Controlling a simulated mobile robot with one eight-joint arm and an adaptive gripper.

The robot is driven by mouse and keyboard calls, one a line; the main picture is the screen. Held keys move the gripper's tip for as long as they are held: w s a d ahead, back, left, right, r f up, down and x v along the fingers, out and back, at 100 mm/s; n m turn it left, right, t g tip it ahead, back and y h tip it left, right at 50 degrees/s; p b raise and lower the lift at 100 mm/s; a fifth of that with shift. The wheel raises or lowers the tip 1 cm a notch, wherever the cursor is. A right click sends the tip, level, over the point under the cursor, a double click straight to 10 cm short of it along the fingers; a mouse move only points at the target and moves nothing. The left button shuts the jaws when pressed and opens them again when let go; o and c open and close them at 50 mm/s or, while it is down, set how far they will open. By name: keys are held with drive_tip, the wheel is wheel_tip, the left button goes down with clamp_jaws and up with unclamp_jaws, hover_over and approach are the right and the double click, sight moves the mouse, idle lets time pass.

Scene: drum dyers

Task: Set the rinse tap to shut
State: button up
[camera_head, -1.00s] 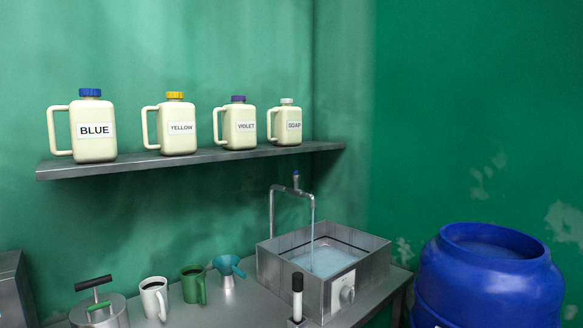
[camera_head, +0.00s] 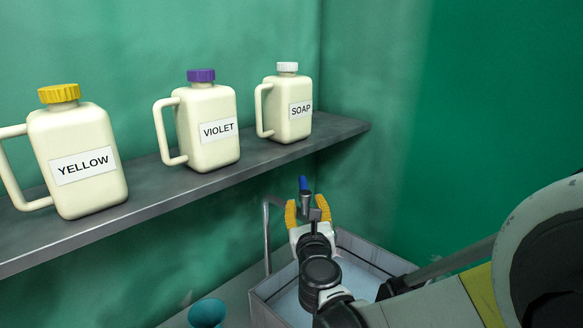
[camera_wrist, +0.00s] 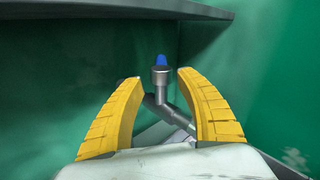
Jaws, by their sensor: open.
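The rinse tap (camera_head: 304,197) is a grey metal tap with a blue-tipped lever on top, on a bent pipe (camera_head: 267,238) over the sink (camera_head: 262,308). In the wrist view the tap (camera_wrist: 161,76) stands upright between and beyond my yellow fingertips, with its blue tip facing up. My gripper (camera_head: 307,208) is open; its two fingers stand on either side of the tap in the head view. In the wrist view my gripper (camera_wrist: 160,76) shows a clear gap around the tap and no visible contact. The spout outlet and any water stream are hidden behind my arm.
Above left, a shelf (camera_head: 160,197) holds a yellow-capped jug (camera_head: 80,150), a violet-capped jug (camera_head: 205,118) and a soap jug (camera_head: 288,98). A teal funnel (camera_head: 207,313) is at the bottom edge. The green wall stands close behind the tap.

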sight(304, 185)
drive_tip(key=w, duration=1)
drive_tip(key=shift+a+b, duration=0.1)
drive_tip(key=shift+b, duration=0.25)
drive_tip(key=shift+c, duration=0.5)
clamp_jaws()
